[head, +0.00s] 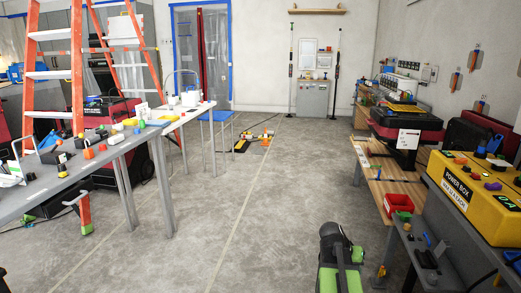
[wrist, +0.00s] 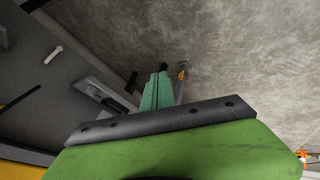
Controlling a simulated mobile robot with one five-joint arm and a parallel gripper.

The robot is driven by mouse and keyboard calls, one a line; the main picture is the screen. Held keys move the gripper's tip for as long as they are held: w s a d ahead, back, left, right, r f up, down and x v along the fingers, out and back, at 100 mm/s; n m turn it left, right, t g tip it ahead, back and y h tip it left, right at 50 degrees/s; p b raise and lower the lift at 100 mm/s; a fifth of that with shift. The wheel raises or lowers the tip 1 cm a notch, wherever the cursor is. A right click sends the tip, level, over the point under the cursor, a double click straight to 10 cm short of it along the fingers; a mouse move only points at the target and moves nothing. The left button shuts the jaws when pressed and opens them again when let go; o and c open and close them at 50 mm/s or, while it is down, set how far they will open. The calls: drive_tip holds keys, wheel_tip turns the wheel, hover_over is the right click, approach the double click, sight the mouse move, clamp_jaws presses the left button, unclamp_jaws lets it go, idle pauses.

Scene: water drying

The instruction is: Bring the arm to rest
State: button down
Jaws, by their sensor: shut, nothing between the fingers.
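My gripper (wrist: 161,72) shows in the wrist view as teal-green fingers closed together, with nothing between them. Behind it are my green arm part and a dark bar with bolts. In the head view my green and black arm stands at the bottom centre-right, beside the right-hand workbench. The fingertips cannot be made out clearly there.
A yellow power box (head: 470,205) stands on the right workbench. A red bin (head: 397,204) is near my arm. On the left are a grey table (head: 60,185) with several small items and an orange ladder (head: 77,70). The concrete floor (head: 250,215) between is mostly clear.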

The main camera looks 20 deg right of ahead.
drive_tip(key=w+a+f+n+t+y, duration=0.1)
drive_tip(key=w+a, duration=0.2)
drive_tip(key=a, duration=0.4)
drive_tip(key=w+a+n, duration=0.2)
drive_tip(key=w+a, duration=0.2)
drive_tip(key=a, duration=0.4)
drive_tip(key=s+a+f+n+y, duration=0.1)
drive_tip(key=a+f+n+y, duration=0.15)
drive_tip(key=a, duration=1.15)
drive_tip(key=s+a+f+n+y, duration=0.1)
drive_tip(key=a+n+y, duration=0.25)
drive_tip(key=a, duration=0.95)
wheel_tip(320, 180, up, 32)
drive_tip(key=a+n+p, duration=0.1)
drive_tip(key=p, duration=3.1)
drive_tip(key=shift+s+r+g, duration=0.25)
drive_tip(key=shift+s+g, duration=0.05)
drive_tip(key=shift+a, duration=0.1)
